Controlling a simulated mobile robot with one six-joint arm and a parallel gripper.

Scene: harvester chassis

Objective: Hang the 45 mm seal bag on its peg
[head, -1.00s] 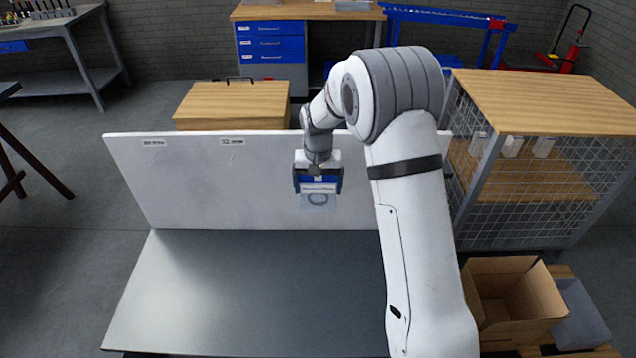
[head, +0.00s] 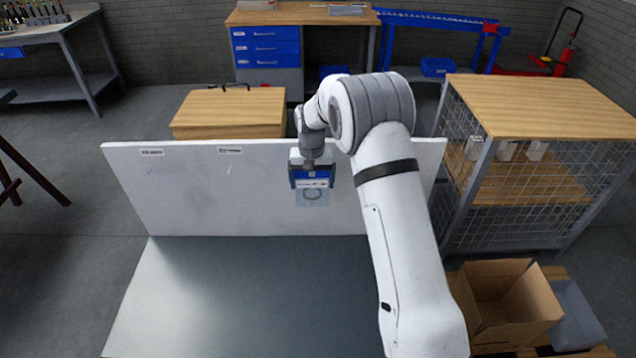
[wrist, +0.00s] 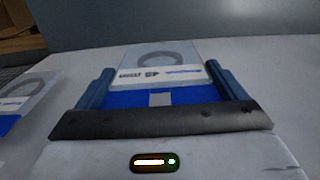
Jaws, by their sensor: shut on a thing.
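The seal bag (head: 312,197) is clear, with a dark ring inside and a blue and white header. My gripper (head: 311,178) is shut on its header, and the bag hangs below the fingers in front of the white board (head: 200,195). In the wrist view the bag (wrist: 165,65) lies between the two fingers (wrist: 160,92), with its ring and a printed 45 mm label showing. The board carries two small labels (head: 152,152) and (head: 230,151) near its top edge, with a faint peg-like mark under each. I cannot tell the bag's exact distance from the board.
A similar bag (wrist: 25,95) shows at the left of the wrist view; I cannot find it in the head view. The grey bench top (head: 230,300) is clear. An open cardboard box (head: 505,305) and a mesh cage (head: 530,180) stand right. My arm covers the board's right part.

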